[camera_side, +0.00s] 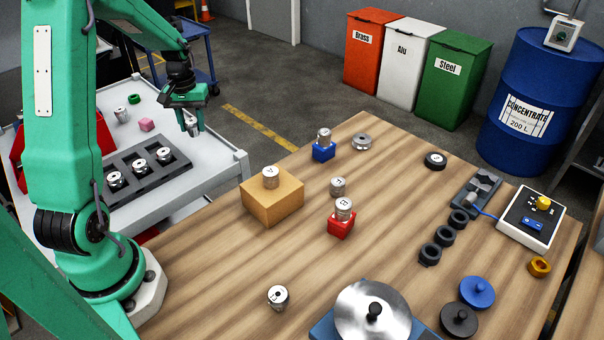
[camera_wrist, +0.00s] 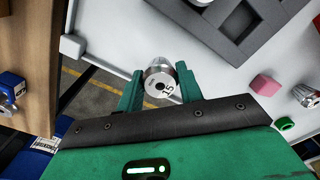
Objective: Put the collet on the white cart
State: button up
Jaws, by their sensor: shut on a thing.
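My gripper (camera_side: 190,125) is shut on a silver collet (camera_wrist: 159,84), held between its green fingers (camera_wrist: 160,88). The collet's end face bears a dark hole and a printed number that is hard to read. In the side view it is small and partly hidden by the fingers. The white cart (camera_side: 218,156) stands left of the wooden table. My gripper is above the cart's far right part. In the wrist view the cart top (camera_wrist: 130,22) lies beyond the collet, and its edge runs close beside it. I cannot tell the exact height.
A dark tray (camera_side: 112,160) with three collets lies on the cart, with a pink block (camera_side: 146,125), a green ring (camera_side: 134,99) and another collet (camera_side: 121,113). The wooden table (camera_side: 215,275) carries several collets, a cardboard box (camera_side: 272,203) and blocks. Bare cart top shows right of the tray.

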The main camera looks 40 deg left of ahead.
aim_at(193, 134)
jog(key=shift+a+f, duration=0.25)
jog(key=shift+a, duration=0.15)
jog(key=shift+f, duration=2)
jog(key=shift+f, duration=0.1)
jog(key=o, duration=1.1)
jog(key=shift+c, duration=0.2)
notch_tip(193, 134, up, 12)
